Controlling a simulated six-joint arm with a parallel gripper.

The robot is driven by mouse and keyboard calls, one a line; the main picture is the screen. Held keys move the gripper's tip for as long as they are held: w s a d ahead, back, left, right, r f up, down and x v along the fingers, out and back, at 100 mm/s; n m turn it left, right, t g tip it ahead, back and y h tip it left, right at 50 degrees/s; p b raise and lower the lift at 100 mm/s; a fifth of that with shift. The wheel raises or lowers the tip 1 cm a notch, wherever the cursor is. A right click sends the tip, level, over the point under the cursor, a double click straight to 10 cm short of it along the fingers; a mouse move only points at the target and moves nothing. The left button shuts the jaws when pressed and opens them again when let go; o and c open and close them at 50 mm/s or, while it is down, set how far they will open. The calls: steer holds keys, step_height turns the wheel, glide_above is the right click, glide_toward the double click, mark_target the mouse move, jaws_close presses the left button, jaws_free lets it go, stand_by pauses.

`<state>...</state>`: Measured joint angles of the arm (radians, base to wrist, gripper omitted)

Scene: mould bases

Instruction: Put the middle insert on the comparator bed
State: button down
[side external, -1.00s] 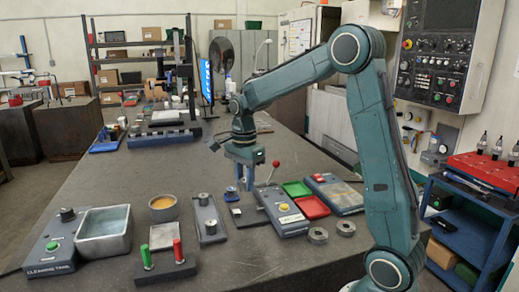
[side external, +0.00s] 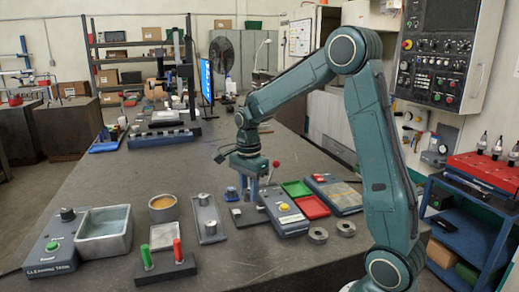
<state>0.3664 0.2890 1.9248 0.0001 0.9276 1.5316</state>
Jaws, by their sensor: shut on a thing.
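My gripper (side external: 250,194) points down above the far side of a small dark slab (side external: 250,216) with a pale block on it. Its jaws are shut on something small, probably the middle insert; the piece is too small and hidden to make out.
A small blue item (side external: 231,194) stands just left of my gripper. A grey box with a yellow button (side external: 284,207) and a red-knobbed lever (side external: 276,164) are close on the right. Green (side external: 297,189) and red (side external: 312,207) trays lie beyond.

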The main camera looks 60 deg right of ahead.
mark_target(249, 201)
steer(key=shift+f, duration=1.9)
steer(key=c, duration=1.1)
jaws_free()
steer(key=shift+o, duration=0.2)
step_height(249, 201, up, 14)
steer(key=shift+f, duration=0.25)
steer(key=shift+r, duration=0.1)
